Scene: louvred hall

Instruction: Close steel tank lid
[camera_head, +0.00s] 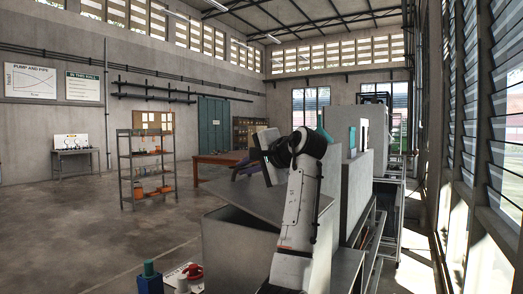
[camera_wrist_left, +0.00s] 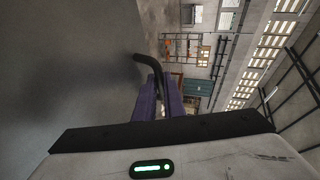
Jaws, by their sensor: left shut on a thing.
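The steel tank (camera_head: 238,252) is a grey box in the lower middle of the head view. Its flat grey lid (camera_head: 245,203) is tilted, raised above the box at an angle. The lid also fills the left of the left wrist view (camera_wrist_left: 65,65). My left gripper (camera_head: 240,171) is at the lid's upper side, partly hidden behind its own wrist. In the left wrist view its purple fingers (camera_wrist_left: 158,98) are shut on a dark bent handle (camera_wrist_left: 150,62) beside the lid's surface. My right gripper is in neither view.
Tall grey cabinets (camera_head: 345,125) stand behind my arm, and a louvred wall is on the right. A shelf rack (camera_head: 142,165) and a wooden table (camera_head: 212,165) stand farther back. Open floor lies left.

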